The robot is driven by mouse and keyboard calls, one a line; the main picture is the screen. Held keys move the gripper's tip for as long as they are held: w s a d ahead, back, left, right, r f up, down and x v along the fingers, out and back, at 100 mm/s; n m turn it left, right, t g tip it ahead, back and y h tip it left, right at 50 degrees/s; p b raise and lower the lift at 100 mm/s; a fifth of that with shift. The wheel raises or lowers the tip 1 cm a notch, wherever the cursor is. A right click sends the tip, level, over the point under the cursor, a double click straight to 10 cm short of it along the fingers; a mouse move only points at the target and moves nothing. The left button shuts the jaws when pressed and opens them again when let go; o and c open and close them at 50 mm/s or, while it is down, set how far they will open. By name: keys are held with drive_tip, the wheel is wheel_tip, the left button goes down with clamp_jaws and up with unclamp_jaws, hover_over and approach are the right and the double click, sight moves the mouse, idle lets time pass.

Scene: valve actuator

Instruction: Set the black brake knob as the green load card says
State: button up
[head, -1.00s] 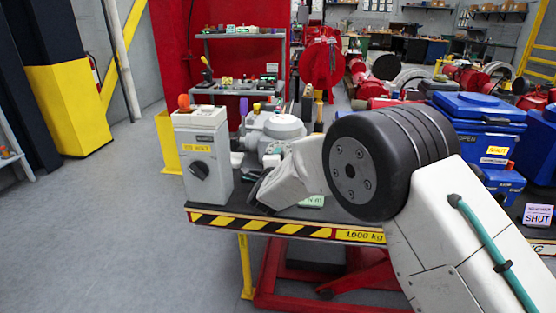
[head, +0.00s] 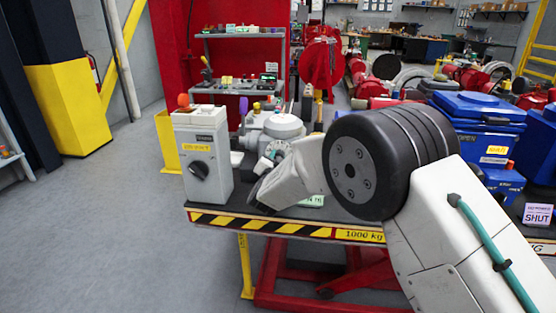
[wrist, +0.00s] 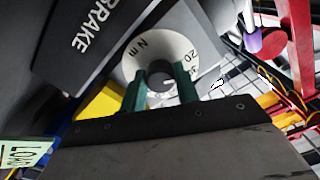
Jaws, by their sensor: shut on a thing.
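In the wrist view, my gripper (wrist: 160,88) has its two green fingers on either side of a dark round knob (wrist: 160,73), shut on it. The knob sits in the middle of a white dial (wrist: 143,51) marked "N m" and "20". A dark plate (wrist: 85,40) with the word BRAKE is beside it. The knob's pointer and exact setting are hidden by the fingers.
A grey control box (head: 203,150) with a black rotary switch and an orange knob on top stands at the bench's left end. A grey actuator (head: 274,126) stands behind my wrist. Blue cases (head: 478,108) are on the right. The floor at left is clear.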

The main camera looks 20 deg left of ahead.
drive_tip(key=shift+f+n, duration=0.1)
drive_tip(key=shift+n, duration=1.5)
drive_tip(key=o, duration=1)
drive_tip(key=shift+s, duration=0.1)
drive_tip(key=v, duration=0.7)
drive_tip(key=shift+s, duration=0.35)
